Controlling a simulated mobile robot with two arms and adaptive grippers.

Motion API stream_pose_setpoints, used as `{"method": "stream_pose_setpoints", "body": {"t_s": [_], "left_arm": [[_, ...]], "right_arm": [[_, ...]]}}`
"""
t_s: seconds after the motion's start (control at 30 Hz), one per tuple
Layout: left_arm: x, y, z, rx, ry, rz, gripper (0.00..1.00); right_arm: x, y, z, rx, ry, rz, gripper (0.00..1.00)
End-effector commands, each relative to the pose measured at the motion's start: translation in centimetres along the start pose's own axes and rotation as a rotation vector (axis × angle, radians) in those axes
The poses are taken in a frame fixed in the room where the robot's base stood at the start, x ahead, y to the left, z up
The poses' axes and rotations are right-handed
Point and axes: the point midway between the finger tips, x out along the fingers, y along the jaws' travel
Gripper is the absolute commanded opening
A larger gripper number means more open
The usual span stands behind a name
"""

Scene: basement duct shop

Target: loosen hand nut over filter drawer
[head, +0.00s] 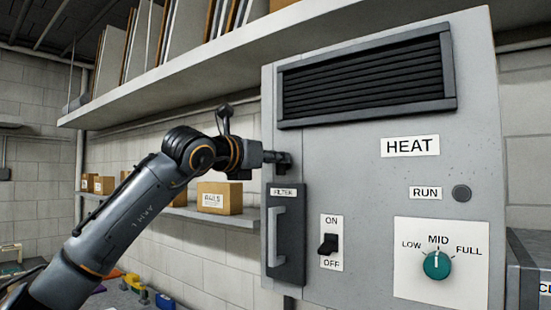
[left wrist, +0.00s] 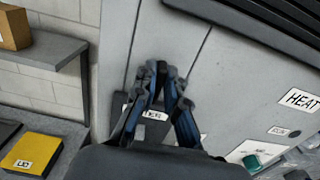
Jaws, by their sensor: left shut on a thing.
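The dark filter drawer (head: 299,235), with a grey upright handle, sits low at the left of the grey heater cabinet (head: 360,165). Its label also shows between my fingers in the left wrist view (left wrist: 153,115). My left gripper (head: 284,161) is at the cabinet face just above the drawer. In the left wrist view its fingers (left wrist: 165,82) are close together, shut on the hand nut. The nut itself is hidden by the fingers, so its turn cannot be seen. My right gripper is in neither view.
Right of the drawer are an ON/OFF switch (head: 328,244), a teal knob (head: 437,264) and a round RUN light or button (head: 461,193). A louvred vent (head: 366,80) is above. A shelf with cardboard boxes (head: 219,198) stands behind my left arm.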

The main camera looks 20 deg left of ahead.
Motion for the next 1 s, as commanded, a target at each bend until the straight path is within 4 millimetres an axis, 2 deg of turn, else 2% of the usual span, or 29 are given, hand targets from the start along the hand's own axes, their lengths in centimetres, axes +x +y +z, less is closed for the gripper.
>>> {"method": "stream_pose_setpoints", "body": {"t_s": [0.37, 1.0], "left_arm": [[0.0, 0.1, -0.2, -0.113, -0.003, -0.001, 0.0], [-0.1, 0.8, -0.5, -0.69, -0.004, -0.001, 0.0]], "right_arm": [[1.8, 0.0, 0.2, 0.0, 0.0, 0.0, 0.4], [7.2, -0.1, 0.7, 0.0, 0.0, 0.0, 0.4]]}}
